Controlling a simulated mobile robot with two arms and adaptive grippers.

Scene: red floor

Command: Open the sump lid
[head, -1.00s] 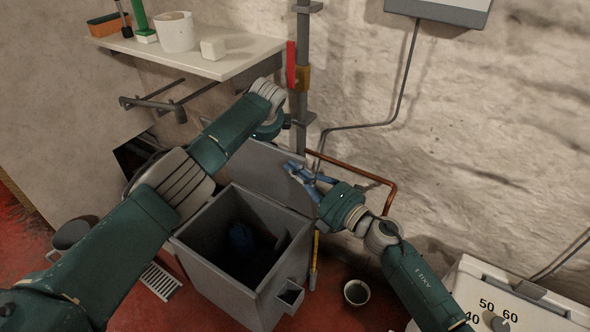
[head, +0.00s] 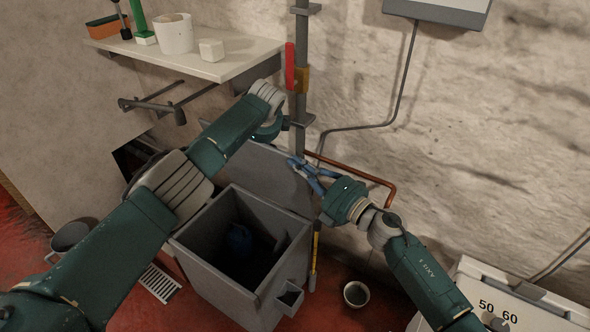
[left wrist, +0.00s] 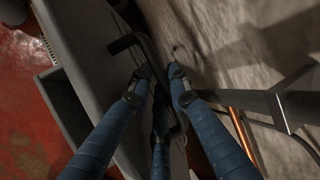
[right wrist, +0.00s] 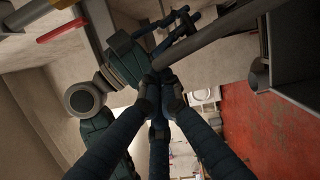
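The sump is a grey open-topped box (head: 188,240) on the red floor in the head view, with a dark inside and a blue item in it. Its grey lid (head: 268,168) stands raised at the back, near the wall. My right gripper (head: 301,168) is beside the lid's upper right edge; its fingertips are close together in the right wrist view (right wrist: 163,92), and their grip is unclear. My left gripper is mostly hidden behind its arm in the head view. In the left wrist view its fingers (left wrist: 160,75) are apart, with a dark bent handle (left wrist: 158,70) showing between them.
A vertical grey pipe with a red lever (head: 290,66) rises behind the lid. A copper pipe (head: 350,170) runs along the wall. A white shelf (head: 235,62) holds small items at upper left. A small bowl (head: 355,294) stands right of the box.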

